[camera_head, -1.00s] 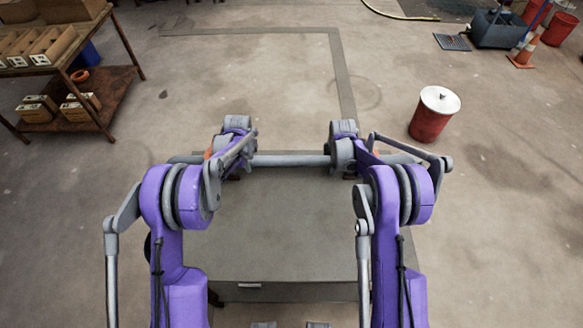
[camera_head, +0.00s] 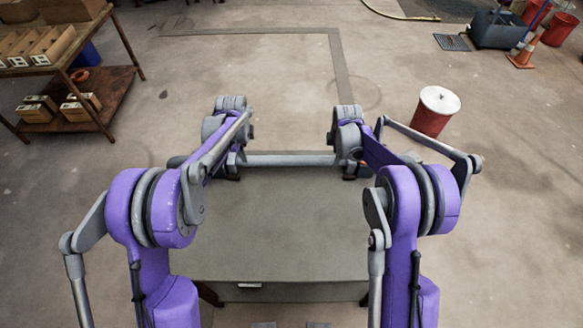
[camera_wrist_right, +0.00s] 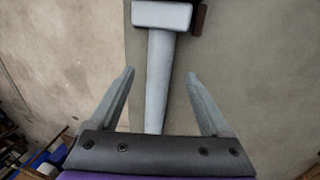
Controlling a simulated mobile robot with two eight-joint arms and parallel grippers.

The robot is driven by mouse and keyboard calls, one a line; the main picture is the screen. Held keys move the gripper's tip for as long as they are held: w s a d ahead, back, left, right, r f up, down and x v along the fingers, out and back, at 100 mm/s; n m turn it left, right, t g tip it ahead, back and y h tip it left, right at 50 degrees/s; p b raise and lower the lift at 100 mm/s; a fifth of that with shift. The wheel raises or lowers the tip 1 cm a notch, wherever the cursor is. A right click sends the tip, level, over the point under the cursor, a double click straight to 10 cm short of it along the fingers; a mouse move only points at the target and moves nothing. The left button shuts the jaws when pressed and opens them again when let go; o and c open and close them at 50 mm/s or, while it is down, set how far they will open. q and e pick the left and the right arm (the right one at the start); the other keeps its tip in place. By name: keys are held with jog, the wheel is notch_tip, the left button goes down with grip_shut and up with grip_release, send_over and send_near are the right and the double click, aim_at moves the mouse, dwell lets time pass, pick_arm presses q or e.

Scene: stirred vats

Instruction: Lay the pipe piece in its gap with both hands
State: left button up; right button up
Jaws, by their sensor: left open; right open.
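The grey pipe piece (camera_head: 290,160) lies level across the far edge of the grey table in the head view, in line with the pipe stubs at its sides. My arms cover parts of it near both ends. My left gripper (camera_head: 229,108) is over the pipe's left end; its fingers are hidden behind the wrist. My right gripper (camera_head: 346,120) is over the right end. In the right wrist view, my right gripper (camera_wrist_right: 160,74) is open, with the pipe (camera_wrist_right: 160,85) running between its fingers without visible contact. A wider grey collar (camera_wrist_right: 162,16) shows at the pipe's far end.
The grey table (camera_head: 270,225) has a clear top. A shelf with boxes (camera_head: 70,75) is at the upper left.

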jog(key=shift+v, duration=2.2)
pick_arm(q)
jog(key=s+a+r+n+t, duration=0.1)
jog(key=s+r+n, duration=0.3)
jog(key=s+r, duration=0.3)
jog(key=s+a+r+n, duration=0.1)
jog(key=s+r+n, duration=0.4)
jog(key=s, duration=0.5)
pick_arm(e)
jog(key=s+d+r+m+t, duration=0.1)
jog(key=s+r+m, duration=0.3)
jog(key=s+r, duration=0.3)
jog(key=s+d+r+m, duration=0.1)
jog(key=s+r+m, duration=0.4)
jog(key=s, duration=0.5)
pick_arm(q)
jog(key=s+f+n+t, duration=0.1)
jog(key=s+n, duration=0.8)
jog(key=s, duration=0.9)
jog(key=shift+s+a+f+t, duration=0.3)
jog(key=shift+f+t, duration=0.1)
jog(key=shift+f, duration=0.25)
pick_arm(e)
jog(key=s+f+m+t, duration=0.1)
jog(key=s+m, duration=0.8)
jog(key=s, duration=0.9)
jog(key=shift+s+d+f+t, duration=0.2)
jog(key=shift+d+f+t, duration=0.15)
jog(key=shift+f, duration=0.4)
